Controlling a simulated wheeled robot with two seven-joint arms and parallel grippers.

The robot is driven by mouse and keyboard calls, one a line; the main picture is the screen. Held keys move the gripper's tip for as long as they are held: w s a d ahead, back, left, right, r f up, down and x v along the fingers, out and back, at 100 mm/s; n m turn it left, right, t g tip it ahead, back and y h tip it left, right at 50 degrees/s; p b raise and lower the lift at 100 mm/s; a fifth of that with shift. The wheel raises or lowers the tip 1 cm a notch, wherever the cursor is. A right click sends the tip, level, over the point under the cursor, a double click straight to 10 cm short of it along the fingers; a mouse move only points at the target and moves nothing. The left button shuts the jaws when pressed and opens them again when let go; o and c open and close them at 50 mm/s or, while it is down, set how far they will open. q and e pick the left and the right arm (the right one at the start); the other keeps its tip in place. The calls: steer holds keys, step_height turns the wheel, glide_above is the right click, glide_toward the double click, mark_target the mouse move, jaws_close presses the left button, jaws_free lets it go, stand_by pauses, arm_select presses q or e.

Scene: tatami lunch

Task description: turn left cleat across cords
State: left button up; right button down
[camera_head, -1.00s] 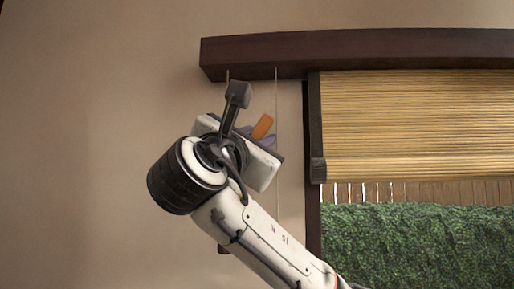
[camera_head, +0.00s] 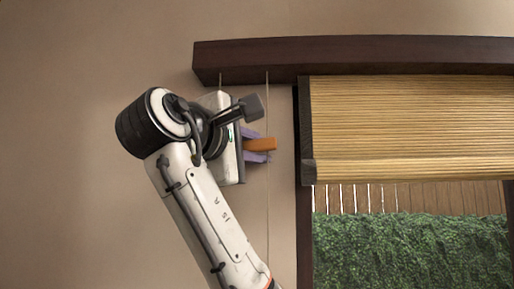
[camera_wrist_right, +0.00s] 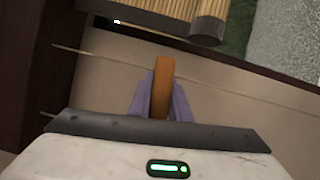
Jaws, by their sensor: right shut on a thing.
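An orange-brown cleat (camera_head: 262,144) is between the purple fingers of my right gripper (camera_head: 257,145), left of the window. It lies about level in the head view, its free end crossing the line of the right cord (camera_head: 267,190); I cannot tell whether they touch. The left cord (camera_head: 220,79) shows only at its top, the rest hidden behind my arm. In the right wrist view the cleat (camera_wrist_right: 163,85) stands upright between the fingers of my right gripper (camera_wrist_right: 163,100), and a cord (camera_wrist_right: 90,55) runs sideways behind it. My left gripper is not in view.
A dark wooden beam (camera_head: 360,58) runs above. A bamboo blind (camera_head: 410,130) hangs half down over the window, beside a dark frame post (camera_head: 305,220). The wall (camera_head: 60,150) left of my arm is bare.

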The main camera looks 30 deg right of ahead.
steer(key=shift+f+m+g, duration=0.2)
steer(key=shift+m+g, duration=0.1)
steer(key=shift+m, duration=0.3)
steer(key=shift+f+y, duration=0.1)
steer(key=shift+y, duration=0.2)
steer(key=c, duration=1.6)
jaws_free()
steer(key=shift+c, duration=0.2)
